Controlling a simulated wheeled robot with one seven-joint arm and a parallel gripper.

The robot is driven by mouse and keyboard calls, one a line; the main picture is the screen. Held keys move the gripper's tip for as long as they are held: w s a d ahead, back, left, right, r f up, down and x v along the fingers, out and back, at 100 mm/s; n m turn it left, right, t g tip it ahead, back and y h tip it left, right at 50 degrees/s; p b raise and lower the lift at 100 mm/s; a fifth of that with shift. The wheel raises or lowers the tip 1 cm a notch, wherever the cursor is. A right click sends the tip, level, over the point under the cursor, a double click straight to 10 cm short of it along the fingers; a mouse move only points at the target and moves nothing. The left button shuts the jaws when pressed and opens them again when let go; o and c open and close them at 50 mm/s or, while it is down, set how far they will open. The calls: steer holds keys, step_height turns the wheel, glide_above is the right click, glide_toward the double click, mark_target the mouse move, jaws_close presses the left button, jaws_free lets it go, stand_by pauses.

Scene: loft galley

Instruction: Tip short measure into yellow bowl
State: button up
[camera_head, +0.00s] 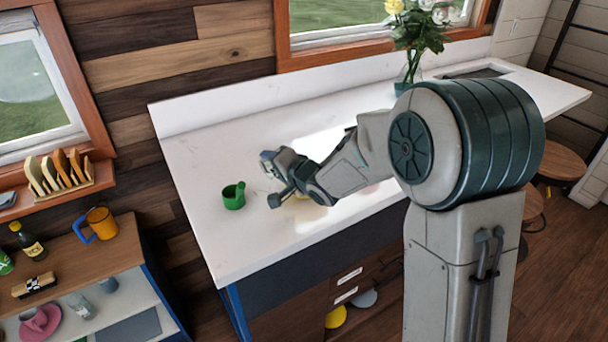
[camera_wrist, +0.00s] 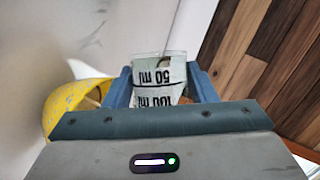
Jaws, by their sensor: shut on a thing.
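In the wrist view a clear measure (camera_wrist: 160,75) with a white label marked 50 ml and 100 ml stands between the blue fingers of my gripper (camera_wrist: 163,88). My gripper is shut on it. In the head view my gripper (camera_head: 277,178) is over the white counter, and the measure is small and mostly hidden there. The yellow bowl (camera_wrist: 62,100) is left of the measure in the wrist view, partly covered by my gripper, with something brownish inside. In the head view only a sliver of yellow shows under my wrist. The measure's exact tilt is hard to tell.
A green cup (camera_head: 234,197) stands on the counter (camera_head: 200,150) left of my gripper. A flower vase (camera_head: 409,72) is at the back right. A shelf (camera_head: 85,255) with a mug (camera_head: 101,223) and bottles is at the lower left.

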steer(key=shift+r+m+p, duration=0.35)
steer(key=shift+m+p, duration=0.15)
steer(key=shift+p, duration=0.05)
stand_by(0.4)
steer(key=shift+w+d+f+m+y+p, duration=0.25)
steer(key=shift+d+m+y+p, duration=0.15)
steer(key=shift+p, duration=0.25)
steer(key=shift+w+d+f+m+y+p, duration=0.2)
steer(key=shift+d+y+p, duration=0.1)
steer(key=shift+d+p, duration=0.25)
steer(key=shift+r+m+y+p, duration=0.3)
steer(key=shift+r+m+p, duration=0.1)
steer(key=shift+p, duration=0.55)
stand_by(0.3)
steer(key=shift+w+d+r+m+y, duration=0.15)
steer(key=shift+d+m+y, duration=0.15)
steer(key=shift+m, duration=0.2)
stand_by(0.5)
